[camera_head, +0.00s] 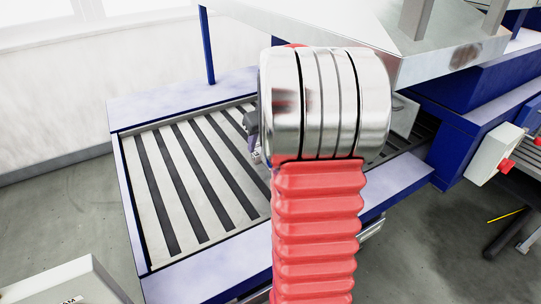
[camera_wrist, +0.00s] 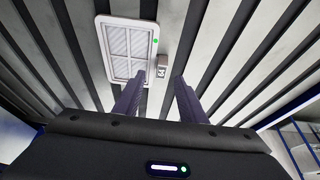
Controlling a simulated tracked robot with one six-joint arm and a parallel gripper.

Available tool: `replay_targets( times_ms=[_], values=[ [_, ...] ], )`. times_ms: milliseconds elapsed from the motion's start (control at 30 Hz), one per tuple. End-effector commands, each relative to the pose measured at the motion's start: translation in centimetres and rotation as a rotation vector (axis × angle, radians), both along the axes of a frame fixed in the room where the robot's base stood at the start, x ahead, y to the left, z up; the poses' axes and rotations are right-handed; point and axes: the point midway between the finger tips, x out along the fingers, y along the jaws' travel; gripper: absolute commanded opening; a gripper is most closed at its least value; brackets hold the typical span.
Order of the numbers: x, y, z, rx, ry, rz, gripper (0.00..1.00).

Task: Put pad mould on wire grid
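In the wrist view, a white-framed rectangular panel with a fine mesh face (camera_wrist: 117,42), which looks like the wire grid, lies on the slatted bed. A green dot shows on its right edge. A small grey block (camera_wrist: 161,72) with a dark mark lies just right of the panel's lower right corner; I take it for the pad mould but cannot be sure. My gripper (camera_wrist: 159,77) is open, with its two dark fingers apart and nothing held between them. The block appears beyond the gap between the fingertips.
The slatted bed (camera_head: 181,185) has pale slats, dark gaps and a raised blue-white rim. Its left part is clear. A large metal gantry body (camera_head: 345,30) overhangs the bed at the back right. A blue post (camera_head: 207,50) stands at the back edge.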

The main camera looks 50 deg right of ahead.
Motion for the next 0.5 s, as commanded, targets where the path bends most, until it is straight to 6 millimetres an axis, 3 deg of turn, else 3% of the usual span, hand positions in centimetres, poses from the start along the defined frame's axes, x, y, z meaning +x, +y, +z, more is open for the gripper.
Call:
replay_targets(
  times_ms=[167,500],
  values=[
    [0.3,0.0,-0.7,0.001,0.001,0.0,0.38],
    [2.1,-0.2,-4.4,0.002,0.001,-0.001,0.38]
  ],
)
